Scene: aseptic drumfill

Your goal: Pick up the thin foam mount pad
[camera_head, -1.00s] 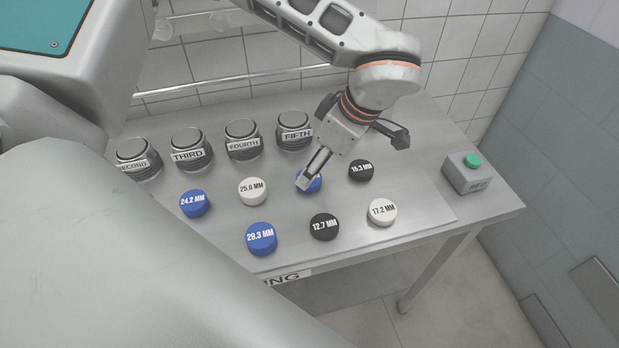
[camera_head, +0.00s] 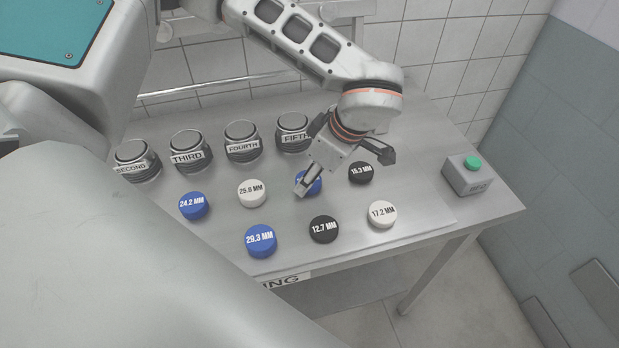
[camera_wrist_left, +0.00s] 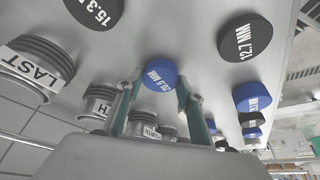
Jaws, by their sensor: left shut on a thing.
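Several round pads with printed thickness labels lie on the steel table. A blue pad marked 20.5 MM (camera_wrist_left: 160,74) sits between the fingertips of my left gripper (camera_wrist_left: 160,86) in the left wrist view. In the head view this blue pad (camera_head: 314,183) is partly hidden by my left gripper (camera_head: 302,188), which is shut on it at table height. I cannot tell whether it touches the table. A black pad marked 12.7 MM (camera_head: 324,229) lies in front, apart from the gripper. My right gripper is not in view.
Other pads are 24.2 MM (camera_head: 194,206), 25.6 MM (camera_head: 251,193), 29.3 MM (camera_head: 261,241), 15.3 MM (camera_head: 361,173) and 17.2 MM (camera_head: 382,215). Labelled round holders (camera_head: 190,151) line the back. A green-button box (camera_head: 468,174) stands at the right.

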